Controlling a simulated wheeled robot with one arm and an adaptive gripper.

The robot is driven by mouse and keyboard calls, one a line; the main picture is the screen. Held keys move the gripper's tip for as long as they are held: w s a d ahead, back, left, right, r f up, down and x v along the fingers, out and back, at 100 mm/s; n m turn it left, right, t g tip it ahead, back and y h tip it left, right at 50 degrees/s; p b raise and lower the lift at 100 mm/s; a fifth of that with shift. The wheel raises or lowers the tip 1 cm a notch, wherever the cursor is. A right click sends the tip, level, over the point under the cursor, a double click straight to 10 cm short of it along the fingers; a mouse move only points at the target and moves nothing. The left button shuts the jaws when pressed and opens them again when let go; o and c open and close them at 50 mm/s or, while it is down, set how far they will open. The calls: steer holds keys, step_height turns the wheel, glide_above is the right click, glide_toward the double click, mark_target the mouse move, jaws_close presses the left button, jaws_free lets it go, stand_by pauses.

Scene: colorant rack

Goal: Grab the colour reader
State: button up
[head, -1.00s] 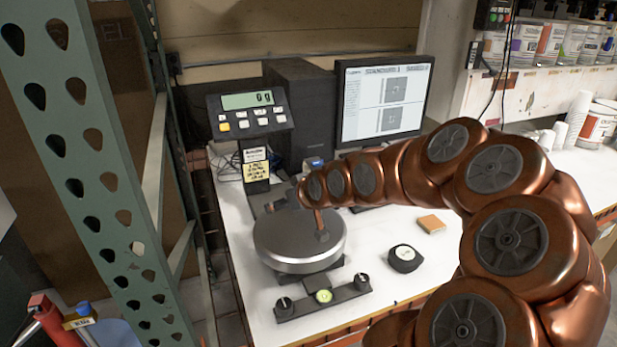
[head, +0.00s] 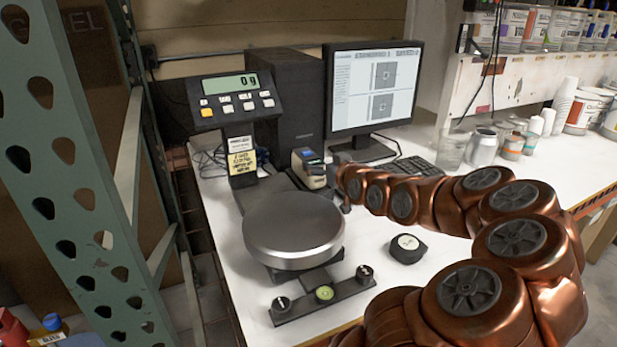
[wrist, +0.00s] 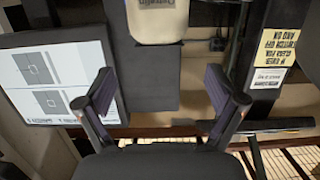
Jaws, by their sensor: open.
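The colour reader (head: 311,170) is a small cream and dark device with a blue top. It stands on the white bench behind the scale, in front of the black computer tower. In the wrist view its cream end (wrist: 157,22) shows at the top middle, with the rest cut off by the frame. My gripper (head: 343,188) is close to the reader's right side in the head view, partly hidden by my arm. In the wrist view my gripper (wrist: 162,88) has its two fingers spread apart, with nothing between the tips. The reader lies beyond them, apparently untouched.
The round scale plate (head: 294,232) stands in front of the reader. The scale display (head: 236,98) is on a post to the left. A monitor (head: 374,88) and keyboard (head: 416,167) are behind my arm. A black round tape measure (head: 407,249) lies right of the scale.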

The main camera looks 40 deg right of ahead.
mark_target(311, 159)
steer(key=shift+p+x, duration=0.4)
steer(key=shift+x, duration=0.5)
steer(key=shift+f+p+x, duration=0.2)
steer(key=shift+p+x, duration=0.3)
steer(key=shift+x, duration=0.45)
steer(key=shift+f+p+x, duration=0.2)
steer(key=shift+p+x, duration=0.25)
steer(key=shift+x, duration=0.5)
steer(key=shift+p+x, duration=0.35)
steer(key=shift+x, duration=0.7)
steer(key=shift+s+f, duration=0.1)
steer(key=shift+c, duration=0.2)
jaws_close()
